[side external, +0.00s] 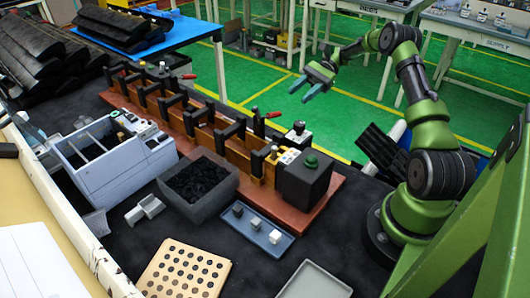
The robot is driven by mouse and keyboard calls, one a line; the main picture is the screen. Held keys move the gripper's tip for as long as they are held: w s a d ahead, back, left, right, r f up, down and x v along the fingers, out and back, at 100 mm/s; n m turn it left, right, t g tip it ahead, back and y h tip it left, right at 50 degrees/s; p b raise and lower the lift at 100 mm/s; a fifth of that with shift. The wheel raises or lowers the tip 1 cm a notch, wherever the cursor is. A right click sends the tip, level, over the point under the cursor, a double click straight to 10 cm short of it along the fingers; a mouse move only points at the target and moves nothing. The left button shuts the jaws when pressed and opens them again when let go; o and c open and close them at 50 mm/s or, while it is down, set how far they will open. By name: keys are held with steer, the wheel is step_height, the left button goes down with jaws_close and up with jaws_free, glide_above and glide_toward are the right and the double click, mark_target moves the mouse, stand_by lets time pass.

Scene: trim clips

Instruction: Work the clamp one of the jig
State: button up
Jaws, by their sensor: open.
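The jig (225,125) is a long wooden base with a row of black clamp frames, lying diagonally across the dark bench. Red-tipped clamp handles show at its far left end (120,76), near the back at the upper left (188,77) and toward the right (272,115). I cannot tell which of them is clamp one. A black box with a green button (310,161) stands at the jig's right end. My gripper (302,91) is open and empty, held in the air to the right of and beyond the jig, apart from it.
A dark bin of black clips (232,200), a blue tray with small blocks (286,238), a perforated wooden board (150,283) and a grey empty tray (318,284) lie in front of the jig. Black trim parts lie at the upper left.

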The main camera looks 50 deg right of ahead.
steer(key=shift+v, duration=2.7)
step_height(320, 180, down, 4)
steer(key=s+a+n+g+h, duration=0.1)
steer(key=s+a+h, duration=0.1)
steer(key=s+a+r+n+t+h, duration=0.2)
steer(key=s+a+r+n+h, duration=0.1)
steer(key=a, duration=0.6)
steer(key=s+a+r+n+t+h, duration=0.2)
steer(key=s+a+r+n+h, duration=0.2)
steer(key=s+a+r, duration=0.3)
steer(key=s+a+r+n+t+h, duration=0.2)
steer(key=s+a+r+n, duration=0.3)
steer(key=a, duration=0.6)
steer(key=shift+r+h, duration=0.8)
steer(key=shift+r, duration=0.15)
